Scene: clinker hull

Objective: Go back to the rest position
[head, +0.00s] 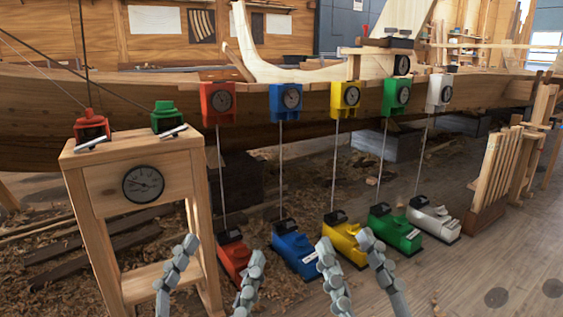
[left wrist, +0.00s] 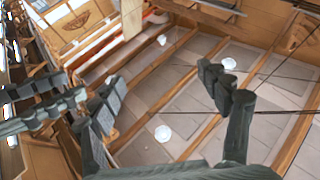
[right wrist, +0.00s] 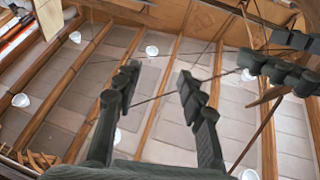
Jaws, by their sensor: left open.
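My left gripper (head: 223,252) stands fingers up at the lower left of the head view, with a wide empty gap between its two grey fingers. In the left wrist view, its fingers (left wrist: 164,80) are spread with nothing between them. My right gripper (head: 346,241) also points up, right of the left one in the head view. In the right wrist view, its fingers (right wrist: 158,80) are apart and empty. Both wrist views look up at a ceiling with wooden beams and round lamps. Parts of the other gripper show in each wrist view.
A wooden stand (head: 110,157) with a dial carries a red block (head: 91,126) and a green block (head: 167,117). Several coloured dial boxes hang along the hull (head: 150,94), with matching blocks on the floor below. A slatted rack (head: 492,180) stands at right. Floor at lower right is clear.

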